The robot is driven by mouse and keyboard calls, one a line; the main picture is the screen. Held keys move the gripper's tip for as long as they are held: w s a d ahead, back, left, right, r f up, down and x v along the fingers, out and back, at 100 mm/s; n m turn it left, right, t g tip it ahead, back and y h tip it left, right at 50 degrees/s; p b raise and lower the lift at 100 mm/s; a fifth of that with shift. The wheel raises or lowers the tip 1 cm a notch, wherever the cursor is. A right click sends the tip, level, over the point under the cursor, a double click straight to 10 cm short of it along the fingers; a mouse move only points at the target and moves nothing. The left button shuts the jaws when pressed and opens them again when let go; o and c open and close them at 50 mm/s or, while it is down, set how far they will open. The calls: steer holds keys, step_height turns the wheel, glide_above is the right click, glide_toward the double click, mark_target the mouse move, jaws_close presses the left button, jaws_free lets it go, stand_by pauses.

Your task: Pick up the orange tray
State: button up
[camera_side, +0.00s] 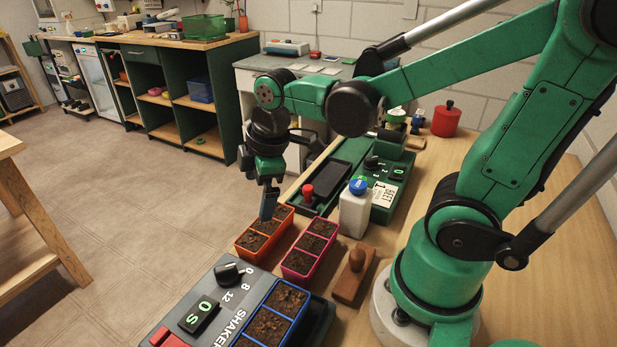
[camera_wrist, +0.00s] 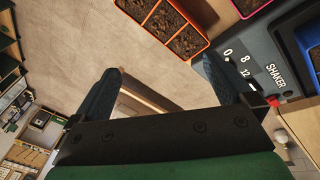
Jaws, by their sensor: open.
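The orange tray (camera_side: 246,253), with soil-filled cells, stands at the near left edge of the wooden bench in the side view. It also shows at the top of the wrist view (camera_wrist: 187,55), partly cut off. My gripper (camera_side: 267,206) points down, with its fingertips in line with the tray in the side view. In the wrist view the two dark fingers of my gripper (camera_wrist: 158,68) are spread apart with nothing between them. The tray lies beyond the fingertips there, not between them. The side view does not settle the height of the tips over the tray.
A pink tray (camera_side: 297,273) stands close to the right of the orange one. The grey shaker (camera_side: 222,297) bears a blue tray (camera_side: 241,340). A white bottle (camera_side: 355,215) and a wooden block (camera_side: 352,284) are to the right. Open floor lies left of the bench.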

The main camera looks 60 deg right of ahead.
mark_target(266, 225)
steer(key=f+n+g, duration=0.1)
steer(key=n, duration=0.1)
steer(key=f+n, duration=0.1)
steer(key=n, duration=0.1)
steer(key=d+f+n+g, duration=0.1)
steer(key=n, duration=0.1)
steer(key=shift+w+f+n+g, duration=0.25)
steer(key=shift+w+n+g, duration=0.05)
steer(key=shift+f+n, duration=0.4)
steer(key=shift+n, duration=0.3)
steer(key=shift+f, duration=2.75)
steer(key=c, duration=1.5)
steer(key=shift+o, duration=0.2)
steer(key=shift+r, duration=0.15)
